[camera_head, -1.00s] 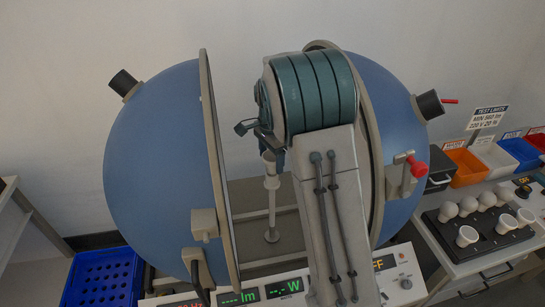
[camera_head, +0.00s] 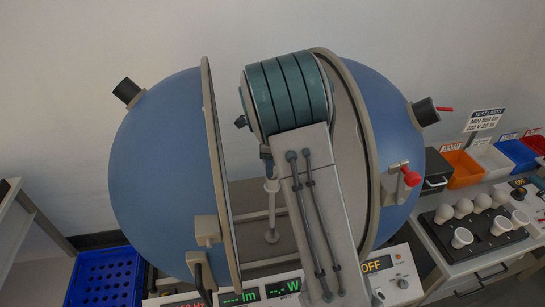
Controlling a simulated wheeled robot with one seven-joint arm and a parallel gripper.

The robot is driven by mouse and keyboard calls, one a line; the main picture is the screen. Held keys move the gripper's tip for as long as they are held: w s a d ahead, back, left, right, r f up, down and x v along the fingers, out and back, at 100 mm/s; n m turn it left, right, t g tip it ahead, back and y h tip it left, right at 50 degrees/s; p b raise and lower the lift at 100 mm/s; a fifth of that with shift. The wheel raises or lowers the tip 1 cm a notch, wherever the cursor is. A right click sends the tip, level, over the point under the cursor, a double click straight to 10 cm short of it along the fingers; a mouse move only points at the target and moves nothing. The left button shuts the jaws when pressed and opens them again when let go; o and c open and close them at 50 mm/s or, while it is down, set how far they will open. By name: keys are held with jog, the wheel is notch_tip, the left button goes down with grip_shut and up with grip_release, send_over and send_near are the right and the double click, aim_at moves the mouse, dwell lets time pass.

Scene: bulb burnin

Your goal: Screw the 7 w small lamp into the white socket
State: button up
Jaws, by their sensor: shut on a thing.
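The white socket sits at the top of an upright post (camera_head: 271,200) between the open halves of the big blue sphere; only part of it shows. My gripper (camera_head: 265,154) is mostly hidden behind my arm, with a dark piece showing just above the post top. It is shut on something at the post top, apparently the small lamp. The lamp itself is hidden, so I cannot tell how it sits in the socket.
The left half (camera_head: 160,165) and right half (camera_head: 388,125) of the sphere stand close on both sides. A control panel (camera_head: 400,275) runs in front. A rack (camera_head: 475,245) with several white bulbs, coloured bins (camera_head: 464,168) and a blue crate (camera_head: 100,277) stand around.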

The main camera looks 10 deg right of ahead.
jog(key=m, duration=0.1)
jog(key=m+p, duration=0.1)
jog(key=shift+r+m, duration=0.2)
jog(key=shift+m, duration=0.1)
jog(key=shift+w+f+m, duration=0.1)
jog(key=shift+f+m, duration=0.1)
jog(key=shift+m, duration=0.5)
jog(key=m, duration=0.3)
jog(key=shift+m, duration=0.3)
jog(key=m, duration=0.7)
jog(key=o, duration=0.9)
